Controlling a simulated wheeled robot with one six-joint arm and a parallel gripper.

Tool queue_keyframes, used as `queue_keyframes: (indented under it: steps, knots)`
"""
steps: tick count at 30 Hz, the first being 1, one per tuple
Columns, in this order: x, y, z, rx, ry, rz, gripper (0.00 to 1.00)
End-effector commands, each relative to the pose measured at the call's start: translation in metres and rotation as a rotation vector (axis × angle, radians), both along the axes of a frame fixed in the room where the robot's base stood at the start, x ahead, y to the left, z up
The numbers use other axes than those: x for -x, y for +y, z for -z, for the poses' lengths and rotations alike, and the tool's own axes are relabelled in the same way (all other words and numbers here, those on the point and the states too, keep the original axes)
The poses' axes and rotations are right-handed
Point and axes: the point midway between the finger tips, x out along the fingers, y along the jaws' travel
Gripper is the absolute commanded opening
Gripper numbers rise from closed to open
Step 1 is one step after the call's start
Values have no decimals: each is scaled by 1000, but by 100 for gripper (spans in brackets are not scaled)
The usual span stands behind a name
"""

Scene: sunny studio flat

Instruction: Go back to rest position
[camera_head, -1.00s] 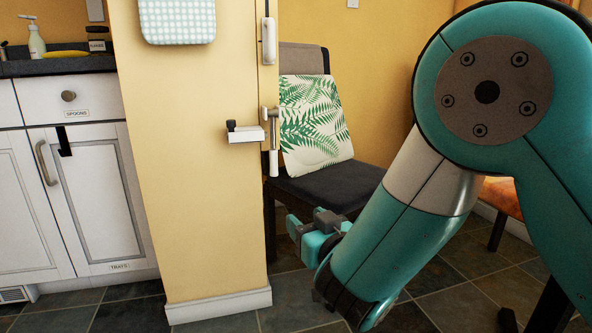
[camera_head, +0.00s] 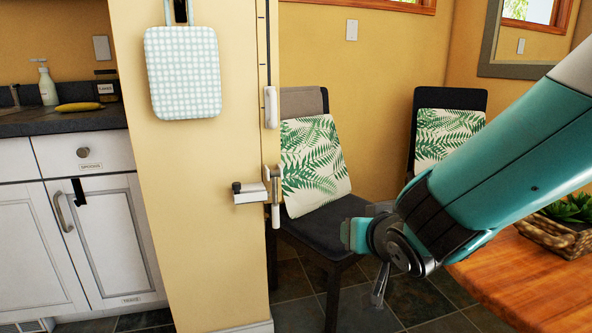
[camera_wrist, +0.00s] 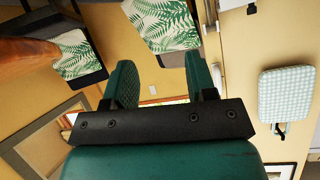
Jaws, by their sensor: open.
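My gripper (camera_head: 362,236) is at the end of my teal arm, in front of the dark seat of the near chair in the head view. In the wrist view its two teal fingers (camera_wrist: 160,85) stand apart with nothing between them, so it is open and empty. In the head view the arm reaches in from the right edge, above the corner of the wooden table. The far side of the gripper is partly hidden by the wrist.
The wooden table (camera_head: 535,272) with a plant basket (camera_head: 560,235) lies right, below my arm. The near chair (camera_head: 318,215) and far chair (camera_head: 452,100) carry fern cushions. A yellow wall end (camera_head: 200,180) with a latch (camera_head: 250,195) and checked pad (camera_head: 183,72) stands left, beside white cabinets (camera_head: 100,235).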

Motion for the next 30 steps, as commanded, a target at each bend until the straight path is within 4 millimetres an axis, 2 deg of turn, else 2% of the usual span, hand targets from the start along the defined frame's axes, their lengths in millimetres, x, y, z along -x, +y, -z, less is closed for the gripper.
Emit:
queue_keyframes:
  steps: [1,8,18,21,24,27,30]
  knots:
    - [9,-6,-43,-3,56,3,51]
    - [69,-17,-130,10,344,-83,51]
    - [186,-21,-274,75,683,-410,51]
    - [218,-23,-307,105,746,-518,51]
    - [241,-25,-330,132,790,-601,51]
    - [255,-28,-340,151,814,-652,51]
    - [261,-29,-342,159,826,-675,51]
